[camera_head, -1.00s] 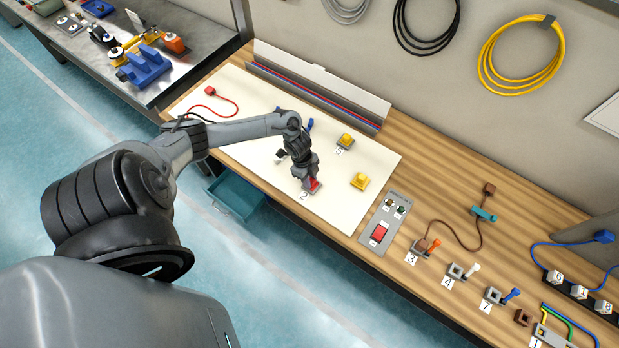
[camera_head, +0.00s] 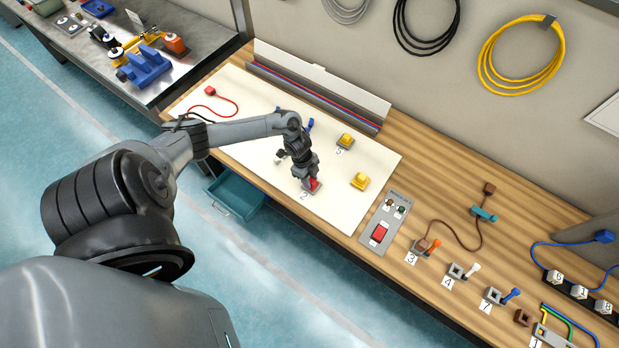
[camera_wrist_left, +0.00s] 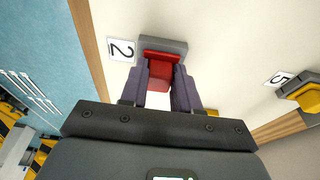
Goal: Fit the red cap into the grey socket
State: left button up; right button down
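The red cap (camera_head: 314,185) is at the station labelled 2 on the white board; it also shows in the left wrist view (camera_wrist_left: 160,73). The grey socket (camera_wrist_left: 176,45) shows as a grey edge directly beyond and around the cap's far side. The cap appears to be at or in the socket, but how deep it sits is hidden. My left gripper (camera_head: 310,181) points down over it. In the left wrist view its two fingers (camera_wrist_left: 160,84) stand on either side of the cap and close on it. My right gripper is in neither view.
A yellow block (camera_head: 359,181) and another yellow block on a grey base (camera_head: 345,141) stand to the right on the white board (camera_head: 240,125). A panel with a red switch (camera_head: 379,233) lies beyond the board. An open teal drawer (camera_head: 236,196) juts out below the bench edge.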

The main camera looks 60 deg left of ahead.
pick_arm(q)
jog(key=o, duration=0.3)
jog(key=shift+o, duration=0.2)
jog(key=shift+s+f, duration=0.1)
jog(key=shift+s, duration=0.05)
